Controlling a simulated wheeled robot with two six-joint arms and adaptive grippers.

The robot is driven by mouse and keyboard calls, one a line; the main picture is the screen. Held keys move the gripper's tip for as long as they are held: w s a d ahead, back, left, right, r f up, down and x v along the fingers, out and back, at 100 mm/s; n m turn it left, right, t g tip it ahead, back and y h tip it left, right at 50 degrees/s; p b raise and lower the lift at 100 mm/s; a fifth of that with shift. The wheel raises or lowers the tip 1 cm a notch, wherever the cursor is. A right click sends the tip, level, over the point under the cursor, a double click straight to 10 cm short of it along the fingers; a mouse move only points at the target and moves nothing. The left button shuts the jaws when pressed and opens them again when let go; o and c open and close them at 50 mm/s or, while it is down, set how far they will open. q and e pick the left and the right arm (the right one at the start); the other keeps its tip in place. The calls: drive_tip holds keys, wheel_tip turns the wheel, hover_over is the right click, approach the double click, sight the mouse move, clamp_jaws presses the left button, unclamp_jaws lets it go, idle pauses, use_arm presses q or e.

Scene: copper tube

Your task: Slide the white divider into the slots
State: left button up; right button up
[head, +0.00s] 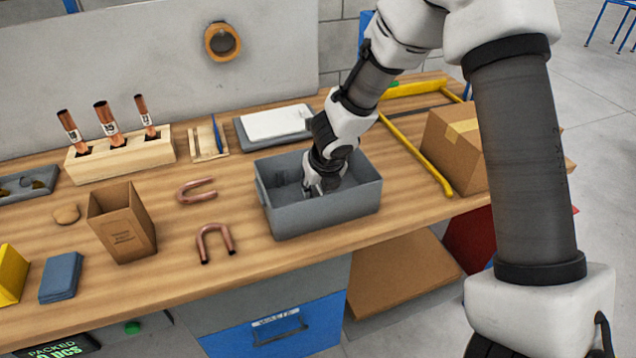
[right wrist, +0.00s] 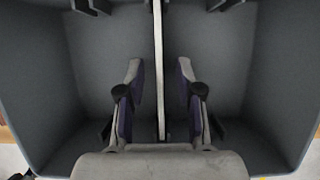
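The grey bin (head: 325,212) stands on the wooden bench, with my right gripper (head: 322,187) reaching down inside it. In the right wrist view the white divider (right wrist: 158,55) stands edge-on as a thin plate along the middle of the bin (right wrist: 40,80). Dark ribs (right wrist: 92,6) of the slots show on the bin's far wall, one pair at the divider's far end. My right gripper (right wrist: 160,70) is open, one finger on each side of the divider with gaps between. I cannot tell how deep the divider sits. My left gripper is out of view.
A white slab on a grey tray (head: 241,136) lies behind the bin. Two copper U-tubes (head: 214,242) and a small open cardboard box (head: 122,226) are to its left. A wooden block (head: 120,155) holds copper tubes. A closed carton (head: 455,150) stands right, past yellow strips.

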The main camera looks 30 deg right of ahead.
drive_tip(key=v, duration=1.2)
drive_tip(key=shift+f, duration=0.1)
